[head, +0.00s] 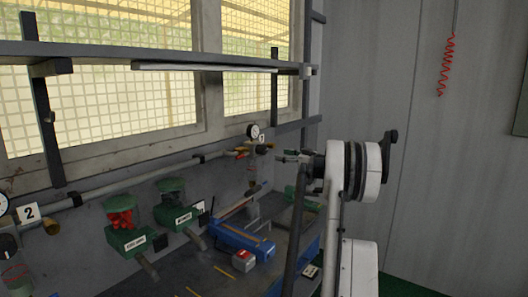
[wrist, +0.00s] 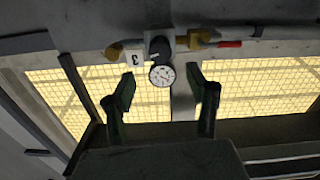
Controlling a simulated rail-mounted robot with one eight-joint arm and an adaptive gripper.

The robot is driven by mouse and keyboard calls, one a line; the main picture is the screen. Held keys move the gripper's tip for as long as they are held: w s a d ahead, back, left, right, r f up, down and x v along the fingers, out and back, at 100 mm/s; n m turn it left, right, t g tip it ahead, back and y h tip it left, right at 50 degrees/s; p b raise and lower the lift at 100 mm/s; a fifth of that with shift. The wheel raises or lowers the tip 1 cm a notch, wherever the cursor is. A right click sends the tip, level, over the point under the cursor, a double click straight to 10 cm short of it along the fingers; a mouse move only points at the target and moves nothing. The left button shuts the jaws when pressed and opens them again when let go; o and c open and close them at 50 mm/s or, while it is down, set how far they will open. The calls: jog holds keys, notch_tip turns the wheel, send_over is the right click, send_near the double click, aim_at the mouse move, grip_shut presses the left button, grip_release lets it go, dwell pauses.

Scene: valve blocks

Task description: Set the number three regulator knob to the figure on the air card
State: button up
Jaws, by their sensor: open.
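The number three regulator shows in the wrist view with its black knob (wrist: 159,46), its round white gauge (wrist: 162,75) and an upside-down "3" tag (wrist: 136,58). The knob has a pale mark; its exact setting is too small to read. My gripper (wrist: 163,85) is open and empty, its two dark fingers spread either side of the gauge in the picture. The knob shows above and beyond the fingertips, apart from them. In the head view, my gripper (head: 284,156) points left toward the regulator, just right of the gauge (head: 253,131). I cannot identify the air card.
A pipe (head: 150,180) runs along the wall under the window. Another regulator, tagged "2" (head: 30,212), is at far left. A shelf (head: 150,52) crosses above.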

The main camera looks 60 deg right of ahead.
aim_at(265, 151)
jog(key=w+p, duration=0.1)
jog(key=w, duration=0.9)
jog(key=shift+w+p, duration=0.35)
jog(key=shift+p, duration=0.05)
jog(key=c, duration=1.1)
jog(key=shift+c, duration=0.2)
